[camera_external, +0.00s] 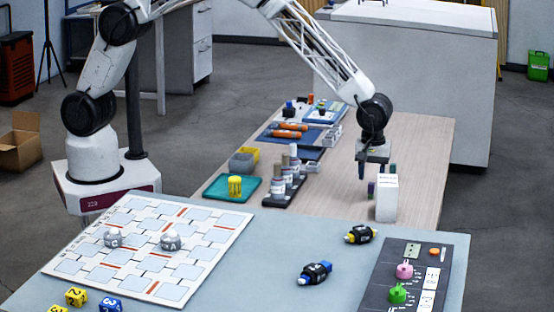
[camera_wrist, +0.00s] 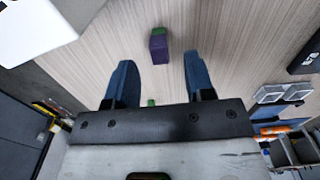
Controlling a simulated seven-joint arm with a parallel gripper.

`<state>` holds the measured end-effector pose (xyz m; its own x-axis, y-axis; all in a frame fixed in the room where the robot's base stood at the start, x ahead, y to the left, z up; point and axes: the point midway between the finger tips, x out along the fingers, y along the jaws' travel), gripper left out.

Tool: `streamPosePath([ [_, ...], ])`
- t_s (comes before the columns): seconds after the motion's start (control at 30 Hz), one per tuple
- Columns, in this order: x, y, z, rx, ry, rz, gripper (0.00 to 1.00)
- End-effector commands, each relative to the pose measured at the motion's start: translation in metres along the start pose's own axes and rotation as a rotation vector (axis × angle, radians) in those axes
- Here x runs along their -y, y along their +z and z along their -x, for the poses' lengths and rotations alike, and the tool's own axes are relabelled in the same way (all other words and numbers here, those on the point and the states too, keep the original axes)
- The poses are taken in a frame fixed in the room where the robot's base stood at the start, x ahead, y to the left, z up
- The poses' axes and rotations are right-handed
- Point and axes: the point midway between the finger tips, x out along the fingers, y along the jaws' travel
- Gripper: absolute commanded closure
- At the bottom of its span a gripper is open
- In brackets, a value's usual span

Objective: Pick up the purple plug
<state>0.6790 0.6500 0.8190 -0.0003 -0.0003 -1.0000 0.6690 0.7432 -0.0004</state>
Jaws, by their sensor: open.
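A small purple block with a green end, which looks like the purple plug (camera_wrist: 158,48), is on the wood-grain table in the wrist view. A small purple patch (camera_external: 371,188) shows just left of the white box in the external view, mostly hidden. My gripper (camera_wrist: 156,72) has two blue fingers, spread apart with nothing between their tips. In the wrist view the purple block lies just beyond the fingertips, roughly midway between them. In the external view my gripper (camera_external: 366,176) points down over the table, beside the white box. The exact height above the block is unclear.
A white box (camera_external: 387,198) stands close to my gripper; it also shows in the wrist view (camera_wrist: 35,28). A bottle rack (camera_external: 284,187), a teal tray (camera_external: 218,190) and orange tools (camera_external: 290,130) lie farther left. Table behind my gripper is clear.

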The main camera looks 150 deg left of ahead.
Motion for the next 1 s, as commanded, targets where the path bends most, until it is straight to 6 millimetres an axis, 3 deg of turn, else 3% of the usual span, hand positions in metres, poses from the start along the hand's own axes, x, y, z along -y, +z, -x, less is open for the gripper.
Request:
streamPosePath([
  [0.43,0.000,0.000,-0.005,0.000,0.000,0.000,0.51],
  [0.8,-0.001,-0.001,-0.043,0.000,-0.001,0.000,0.51],
  [1.0,-0.001,-0.001,-0.052,0.000,0.001,0.000,0.51],
])
